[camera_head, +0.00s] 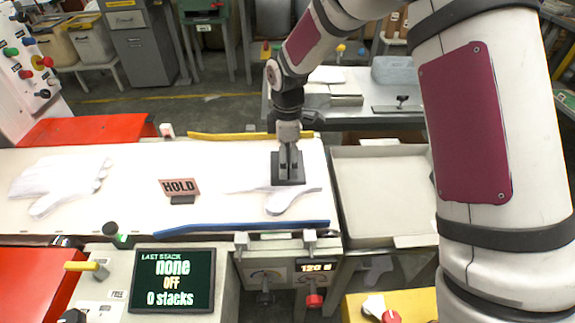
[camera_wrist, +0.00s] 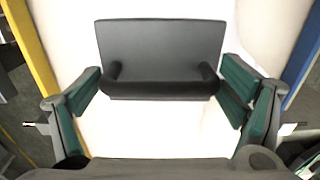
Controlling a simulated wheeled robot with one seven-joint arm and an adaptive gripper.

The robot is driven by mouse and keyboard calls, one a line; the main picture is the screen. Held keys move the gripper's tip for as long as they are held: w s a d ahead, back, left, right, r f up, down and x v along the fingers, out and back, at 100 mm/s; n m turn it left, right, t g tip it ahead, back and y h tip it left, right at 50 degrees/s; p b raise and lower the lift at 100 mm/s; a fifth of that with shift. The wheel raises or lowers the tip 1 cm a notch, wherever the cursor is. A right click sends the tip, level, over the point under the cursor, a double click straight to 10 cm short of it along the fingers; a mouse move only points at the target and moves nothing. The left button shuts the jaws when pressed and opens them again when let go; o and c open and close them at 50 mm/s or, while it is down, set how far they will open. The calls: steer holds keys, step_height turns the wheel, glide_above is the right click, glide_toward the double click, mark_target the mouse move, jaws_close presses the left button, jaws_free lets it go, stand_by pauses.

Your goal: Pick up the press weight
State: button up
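The press weight is a dark grey flat plate with a black bar handle. In the wrist view the plate (camera_wrist: 160,45) lies at the top middle, with its handle along the near side. In the head view the weight (camera_head: 277,178) rests on the white work surface, over part of a white glove shape (camera_head: 290,201). My gripper (camera_head: 289,163) is directly above the weight and partly hides it. In the wrist view my gripper (camera_wrist: 162,88) is open, with one green-padded finger near each end of the handle. A narrow gap shows at the left; contact at the right is unclear.
Yellow (camera_head: 240,135) and blue (camera_head: 245,225) rails edge the work surface. An empty shallow tray (camera_head: 380,200) is at the right. A screen (camera_head: 173,281) stands in front.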

steer(key=c, duration=1.1)
steer(key=shift+o, duration=0.2)
steer(key=shift+r, duration=0.1)
